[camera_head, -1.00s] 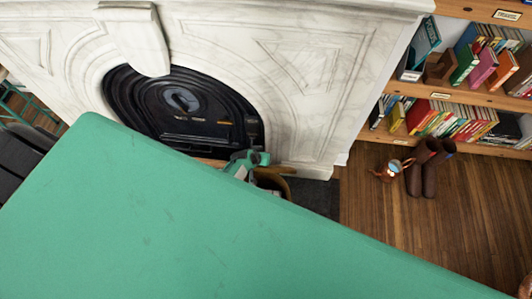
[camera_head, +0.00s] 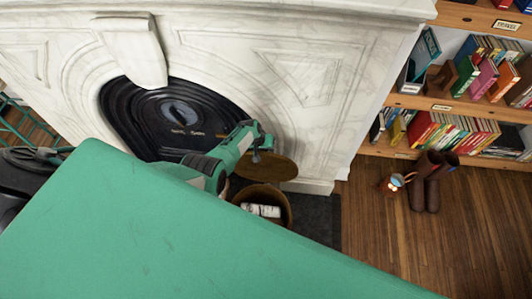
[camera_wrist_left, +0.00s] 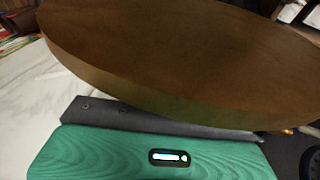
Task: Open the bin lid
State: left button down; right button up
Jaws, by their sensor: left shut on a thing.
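The brown round bin lid (camera_head: 277,168) is off the mouth of the bin, raised behind it on the fireplace side. The brown bin (camera_head: 284,206) stands open on the floor, with a white item (camera_head: 261,210) inside; my body hides its lower front. In the left wrist view the lid (camera_wrist_left: 190,60) fills the upper part, above my green gripper body. My right gripper is not in view.
The white marble fireplace (camera_head: 265,70) with its black hearth front (camera_head: 150,115) rises behind the bin. The wooden floor between is clear.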

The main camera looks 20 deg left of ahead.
pick_arm(q)
jog(key=shift+f, duration=0.15)
dwell(0.3)
jog(key=c, duration=1.1)
grip_release()
jog(key=p+v, duration=0.3)
jog(key=v, duration=0.2)
jog(key=shift+r, duration=0.3)
jog(key=shift+p+v, duration=0.75)
jog(key=shift+v, duration=3.35)
